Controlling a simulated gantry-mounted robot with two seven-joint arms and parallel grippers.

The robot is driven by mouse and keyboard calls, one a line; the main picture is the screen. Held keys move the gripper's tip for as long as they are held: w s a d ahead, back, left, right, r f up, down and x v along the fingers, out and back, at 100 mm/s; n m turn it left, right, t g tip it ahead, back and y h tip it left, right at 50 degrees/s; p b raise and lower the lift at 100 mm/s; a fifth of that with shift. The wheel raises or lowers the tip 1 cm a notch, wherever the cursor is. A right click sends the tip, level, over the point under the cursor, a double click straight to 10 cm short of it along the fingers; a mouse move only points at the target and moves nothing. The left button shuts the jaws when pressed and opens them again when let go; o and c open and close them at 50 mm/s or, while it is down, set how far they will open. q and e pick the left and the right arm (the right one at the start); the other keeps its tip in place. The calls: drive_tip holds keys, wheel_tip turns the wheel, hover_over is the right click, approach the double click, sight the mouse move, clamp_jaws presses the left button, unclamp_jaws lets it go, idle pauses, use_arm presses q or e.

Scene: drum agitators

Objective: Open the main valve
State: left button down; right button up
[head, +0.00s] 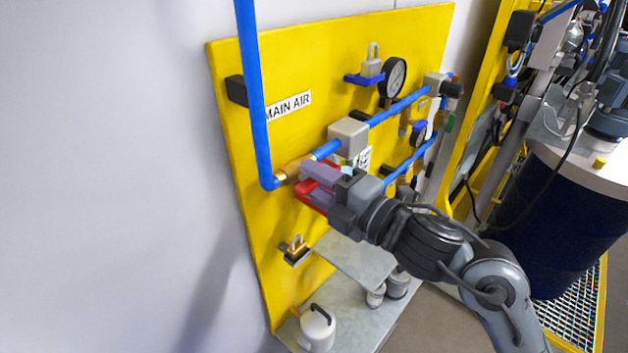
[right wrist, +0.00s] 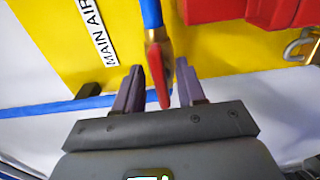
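The main valve has a brass body (head: 290,172) below the blue pipe, by the MAIN AIR label (head: 287,106) on the yellow panel. Its red handle (right wrist: 159,76) shows clearly in the right wrist view, with the brass body (right wrist: 156,36) above it. My right gripper (head: 309,184) is at the valve, its purple fingers partly hiding the red parts in the head view. In the right wrist view my right gripper (right wrist: 160,84) is open, with one finger on each side of the handle and visible gaps. My left gripper is in neither view.
A grey box (head: 348,137) and a pressure gauge (head: 393,77) sit along the blue pipe. A padlock (head: 297,245) hangs lower on the panel. A metal shelf (head: 362,262) lies below my right gripper. A dark drum (head: 563,215) stands at right.

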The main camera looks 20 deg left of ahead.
drive_tip(key=b+v, duration=0.2)
drive_tip(key=v, duration=0.8)
drive_tip(key=shift+d+f, duration=0.1)
